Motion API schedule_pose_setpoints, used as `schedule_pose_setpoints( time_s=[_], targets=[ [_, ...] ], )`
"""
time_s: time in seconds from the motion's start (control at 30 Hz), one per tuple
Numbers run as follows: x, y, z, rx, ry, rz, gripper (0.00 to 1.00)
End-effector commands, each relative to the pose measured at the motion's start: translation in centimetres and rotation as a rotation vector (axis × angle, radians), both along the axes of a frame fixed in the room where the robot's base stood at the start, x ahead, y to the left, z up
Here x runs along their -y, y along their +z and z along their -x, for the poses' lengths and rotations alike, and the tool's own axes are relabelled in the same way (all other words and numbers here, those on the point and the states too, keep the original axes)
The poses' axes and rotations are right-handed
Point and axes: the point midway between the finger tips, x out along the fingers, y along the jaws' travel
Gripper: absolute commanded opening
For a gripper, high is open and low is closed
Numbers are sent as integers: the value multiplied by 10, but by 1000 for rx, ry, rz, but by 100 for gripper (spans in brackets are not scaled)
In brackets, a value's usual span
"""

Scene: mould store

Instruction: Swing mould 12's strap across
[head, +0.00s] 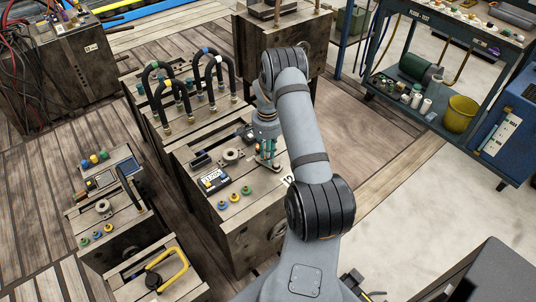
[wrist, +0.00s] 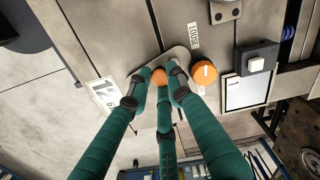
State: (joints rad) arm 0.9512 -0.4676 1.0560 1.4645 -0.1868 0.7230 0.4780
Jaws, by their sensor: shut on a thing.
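Mould 12 (head: 240,225) is the large pale block in the middle of the head view, with a "12" plate on its right edge. In the wrist view the "12" plate (wrist: 105,94) lies left of my fingers. My gripper (wrist: 159,80) has three green fingers, shut around an orange knob (wrist: 158,75). The grey strap (wrist: 182,53) lies under the fingertips, partly hidden by them. A second orange knob (wrist: 204,72), marked 1, sits just right of it. A "LOOSE" label (wrist: 193,36) is beyond the strap. In the head view my gripper (head: 268,158) is low over the block's right side.
A black box with a white button (wrist: 256,64) stands right of the strap. On mould 12 are a small display (head: 213,181) and coloured knobs (head: 234,197). Black hoses (head: 186,85) arch over the block behind. A blue trolley (head: 430,110) stands at right; the floor between is clear.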

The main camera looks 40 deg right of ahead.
Motion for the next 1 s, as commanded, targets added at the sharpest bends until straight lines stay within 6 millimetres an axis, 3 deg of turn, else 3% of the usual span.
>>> schedule_pose_setpoints(
  time_s=[0.13, 0.67, 1.0],
  targets=[
    [1, 0, -1, 2, 0, 1, 0],
    [1, 0, -1, 4, -4, 2, 0],
    [10, -2, -4, 8, -270, 4, 0]
  ],
)
